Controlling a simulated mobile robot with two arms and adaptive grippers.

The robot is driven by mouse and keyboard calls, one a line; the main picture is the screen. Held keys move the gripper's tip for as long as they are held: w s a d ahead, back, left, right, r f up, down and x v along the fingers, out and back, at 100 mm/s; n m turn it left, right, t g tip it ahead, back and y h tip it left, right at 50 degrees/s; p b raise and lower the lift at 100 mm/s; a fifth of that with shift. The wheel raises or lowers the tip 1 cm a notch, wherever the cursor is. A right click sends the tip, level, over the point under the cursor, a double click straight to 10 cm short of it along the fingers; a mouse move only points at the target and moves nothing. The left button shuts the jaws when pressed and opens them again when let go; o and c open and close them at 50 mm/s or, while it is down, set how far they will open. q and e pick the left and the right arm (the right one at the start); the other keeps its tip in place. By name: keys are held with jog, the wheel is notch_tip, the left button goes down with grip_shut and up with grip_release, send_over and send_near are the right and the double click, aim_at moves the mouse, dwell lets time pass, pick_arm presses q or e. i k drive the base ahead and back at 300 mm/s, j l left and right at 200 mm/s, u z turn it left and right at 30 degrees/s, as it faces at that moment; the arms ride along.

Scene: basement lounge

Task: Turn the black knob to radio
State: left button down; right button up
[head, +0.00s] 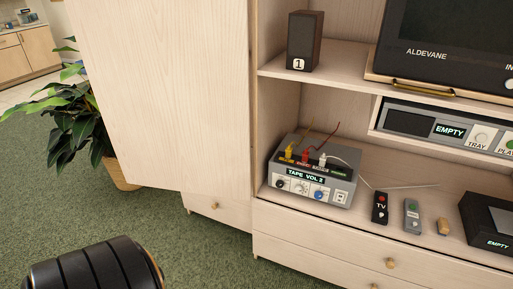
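A grey box labelled TAPE VOL 2 (313,172) sits on the lower shelf of the cabinet. Its front has a row of small round controls: a dark one (280,183) at the left end, a pale one (299,187) in the middle and a blue one (320,193) to the right. The dark one looks like the black knob, but its pointer and the lettering around it are too small to read. Yellow, red and white plugs with leads stand on top of the box. Neither gripper shows; only a black ribbed part of my arm is in the lower left.
A tall cabinet door (165,95) stands left of the shelves. Right of the box lie a black TV remote (380,208), a grey remote (412,216), a small tan object (443,227) and a black box (490,222). A speaker (304,42) stands above. Green carpet is clear in front.

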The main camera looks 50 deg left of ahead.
aim_at(280, 184)
jog(key=u, duration=1.25)
jog(key=k+j, duration=0.05)
